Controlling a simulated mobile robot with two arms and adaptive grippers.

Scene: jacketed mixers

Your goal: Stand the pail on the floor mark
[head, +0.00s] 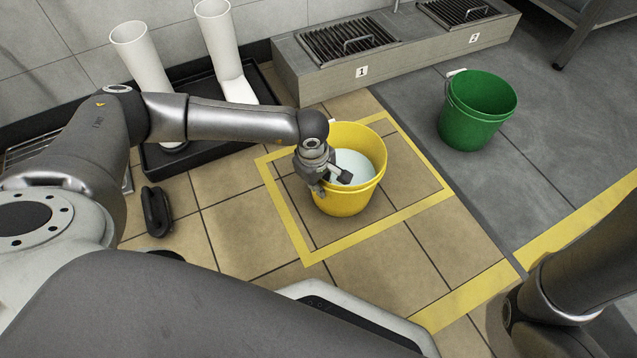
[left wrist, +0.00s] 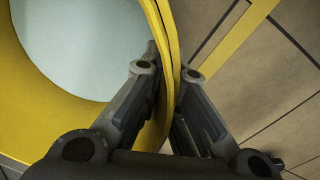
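The yellow pail (head: 348,200) is upright and holds pale liquid (head: 355,165). In the head view it is inside the yellow square outline of the floor mark (head: 279,212); I cannot tell whether its base touches the tiles. My left gripper (head: 331,183) is at the pail's near-left rim. In the left wrist view the pail's wall (left wrist: 166,40) runs between the fingers of my left gripper (left wrist: 166,90), one inside and one outside, close against it. The fingertips are partly hidden. My right gripper is out of view.
A green pail (head: 470,128) stands on grey floor to the right. A stone ledge with drain grates (head: 350,40) runs along the back. White boots (head: 140,55) stand in a black tray (head: 215,150). A dark object (head: 157,211) lies on the tiles at left.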

